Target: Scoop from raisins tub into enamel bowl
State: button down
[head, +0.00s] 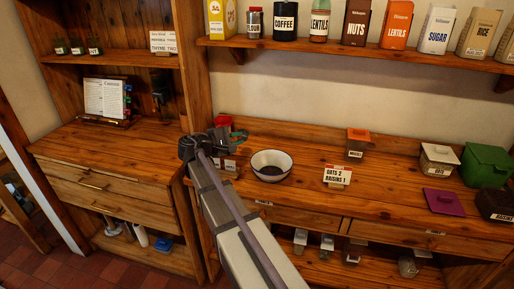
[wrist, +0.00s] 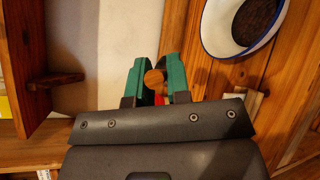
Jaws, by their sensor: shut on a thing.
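The enamel bowl (head: 271,156) is white with a dark rim and stands on the counter. Dark contents lie in its bottom, and it also shows at the top right of the wrist view (wrist: 214,38). My gripper (head: 236,138) is just left of the bowl, above the counter. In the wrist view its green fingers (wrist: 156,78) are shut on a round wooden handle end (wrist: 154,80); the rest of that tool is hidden. The raisins tub (head: 494,206) is dark and open-topped at the far right. A purple lid (head: 444,202) lies flat beside it.
A card (head: 337,176) reads "OATS 2 RAISINS 1". An oats tub (head: 438,160), a green tub (head: 487,165) and an orange-lidded tub (head: 357,145) stand along the counter. A red-topped container (head: 223,121) is behind my gripper. A loaded shelf (head: 370,50) overhangs the back. The counter's middle is mostly clear.

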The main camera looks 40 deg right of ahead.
jog(key=w+a+r+n+h, duration=0.1)
jog(key=w, duration=0.1)
jog(key=w+a+r+n+h, duration=0.1)
jog(key=w+a+r, duration=0.1)
jog(key=shift+n, duration=0.3)
